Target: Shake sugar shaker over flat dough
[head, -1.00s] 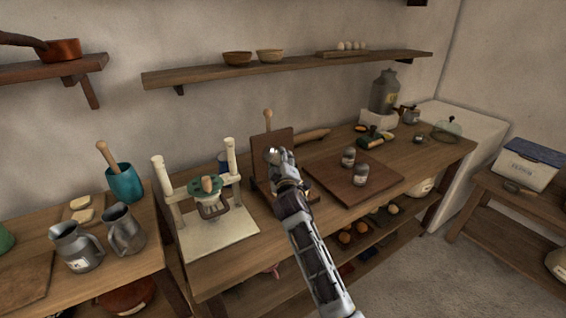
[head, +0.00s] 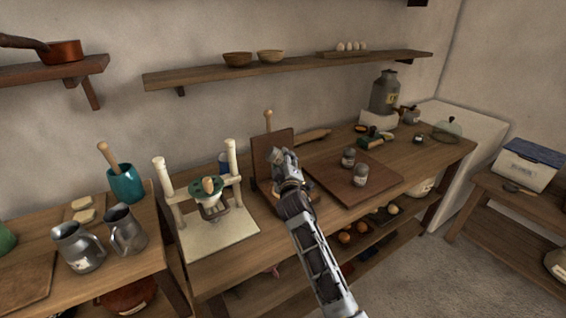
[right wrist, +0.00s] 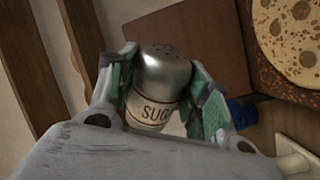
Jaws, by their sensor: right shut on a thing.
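My right gripper (head: 283,160) is shut on the sugar shaker (right wrist: 160,90), a pale jar with a holed metal cap and a label reading "SUG", in the right wrist view. Its fingers (right wrist: 160,95) press on both sides of it. In the head view the shaker is mostly hidden by the gripper, above the table in front of an upright dark board. A pale flat round with spots (right wrist: 290,35), which looks like the flat dough, lies at the top right of the right wrist view, partly cut off. My arm hides most of that place in the head view. My left gripper is out of view.
Two similar shakers (head: 348,157) (head: 360,175) stand on a brown board (head: 382,182) right of the gripper. A press with white posts (head: 214,220) stands to the left. The upright board (head: 262,147) is close behind. A wall shelf (head: 300,67) runs above.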

